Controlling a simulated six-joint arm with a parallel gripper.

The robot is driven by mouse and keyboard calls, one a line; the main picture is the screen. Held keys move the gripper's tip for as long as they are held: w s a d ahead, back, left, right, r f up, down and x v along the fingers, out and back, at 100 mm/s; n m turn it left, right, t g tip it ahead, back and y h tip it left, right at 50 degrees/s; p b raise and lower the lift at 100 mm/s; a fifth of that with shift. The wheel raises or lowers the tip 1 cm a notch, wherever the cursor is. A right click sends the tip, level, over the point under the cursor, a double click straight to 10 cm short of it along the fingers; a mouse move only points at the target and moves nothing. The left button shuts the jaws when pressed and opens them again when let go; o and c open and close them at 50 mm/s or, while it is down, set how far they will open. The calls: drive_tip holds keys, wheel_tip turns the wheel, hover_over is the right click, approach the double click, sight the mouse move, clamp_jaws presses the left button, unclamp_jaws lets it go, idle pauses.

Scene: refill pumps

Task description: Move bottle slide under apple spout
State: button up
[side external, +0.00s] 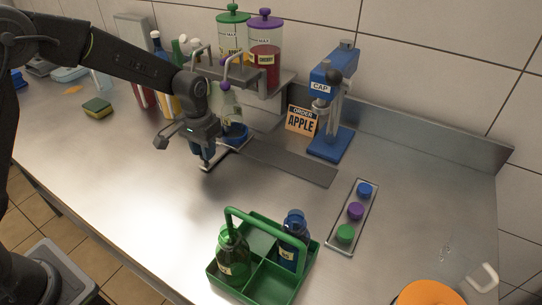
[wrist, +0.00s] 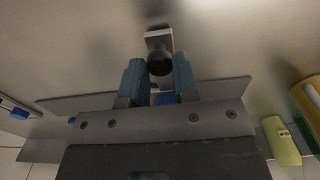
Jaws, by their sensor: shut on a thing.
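The bottle slide has a dark grey track (side external: 290,165) on the counter and a blue holder (side external: 236,132) near the track's left end, below the dispenser. A pale shape above the holder may be a bottle, but my arm partly hides it. My gripper (side external: 207,160) is low beside the holder. In the wrist view my gripper (wrist: 160,68) has its blue-padded fingers shut on a dark round knob (wrist: 160,62) on a light bracket. The dispenser holds a green-lidded tank (side external: 233,35) and a purple-lidded tank (side external: 265,45). The spouts are partly hidden by my arm.
An order sign (side external: 301,121) reads APPLE. A blue cap press (side external: 331,110) stands at the track's far side. A tray (side external: 338,240) of blue, purple and green caps lies to the right. A green caddy (side external: 262,280) with two bottles stands in front. Counter between is clear.

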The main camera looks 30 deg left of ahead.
drive_tip(key=shift+a, duration=2.6)
drive_tip(key=o, duration=0.9)
drive_tip(key=shift+c, duration=0.2)
drive_tip(key=s+a+r, duration=0.6)
drive_tip(key=a+r, duration=0.4)
drive_tip(key=r, duration=0.1)
